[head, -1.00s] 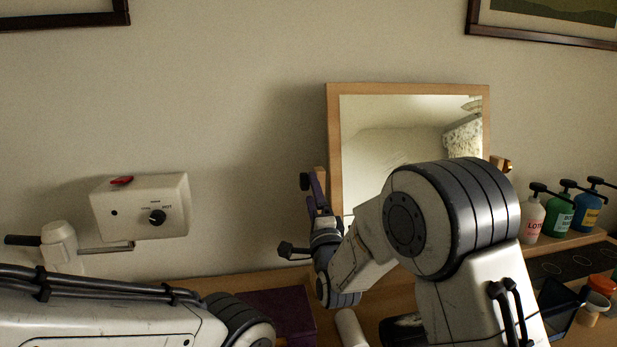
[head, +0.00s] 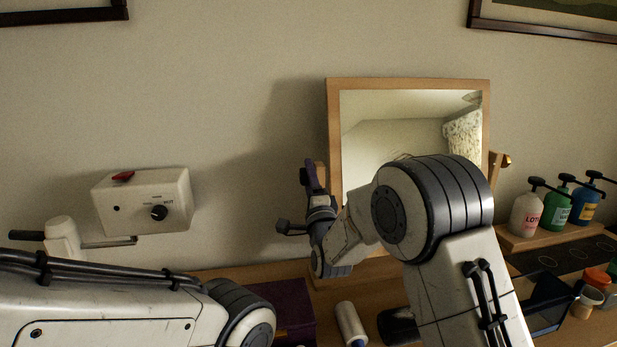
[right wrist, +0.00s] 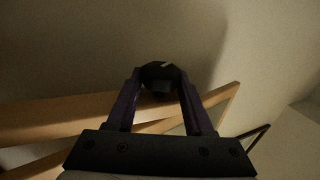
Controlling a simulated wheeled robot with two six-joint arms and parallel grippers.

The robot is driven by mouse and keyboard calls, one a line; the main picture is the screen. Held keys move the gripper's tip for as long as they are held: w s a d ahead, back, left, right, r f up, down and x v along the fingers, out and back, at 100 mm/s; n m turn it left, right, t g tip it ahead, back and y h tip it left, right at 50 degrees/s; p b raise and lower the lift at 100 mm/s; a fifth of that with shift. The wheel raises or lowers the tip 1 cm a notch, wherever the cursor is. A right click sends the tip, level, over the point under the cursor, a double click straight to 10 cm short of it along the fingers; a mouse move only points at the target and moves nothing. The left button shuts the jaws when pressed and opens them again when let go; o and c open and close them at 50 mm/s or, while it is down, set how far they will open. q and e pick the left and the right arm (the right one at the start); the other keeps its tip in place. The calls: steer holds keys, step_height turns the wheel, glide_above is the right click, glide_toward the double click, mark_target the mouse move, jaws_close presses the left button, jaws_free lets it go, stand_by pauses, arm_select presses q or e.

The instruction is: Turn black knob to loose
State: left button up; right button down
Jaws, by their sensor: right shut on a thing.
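A black knob (right wrist: 161,74) with a white mark on its face sits between the purple fingertips in the right wrist view. In the head view the dark knob (head: 303,176) shows at the left side of the wood-framed mirror (head: 334,120). My right gripper (head: 309,177) is beside that left frame edge, shut on the knob; its fingers (right wrist: 160,82) touch the knob from both sides. The knob's marking is too small to read. My left arm crosses the lower left of the head view; its gripper is out of the picture.
Pump bottles (head: 557,207) stand at the right.

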steer(key=shift+r+g+p, duration=0.3)
steer(key=shift+g+p, duration=0.6)
steer(key=shift+p, duration=0.2)
steer(key=g+h+p, duration=0.1)
steer(key=g+p, duration=0.3)
steer(key=p, duration=0.2)
steer(key=g+p, duration=0.3)
steer(key=p, duration=0.4)
steer(key=shift+g+h, duration=0.4)
steer(key=shift+f+g+p, duration=0.25)
steer(key=shift+g+p, duration=0.25)
steer(key=shift+p, duration=0.5)
steer(key=shift+c, duration=1.4)
jaws_free()
steer(key=v, duration=1)
steer(key=shift+s+b, duration=0.25)
steer(key=shift+b, duration=0.2)
steer(key=shift+a+r, duration=0.1)
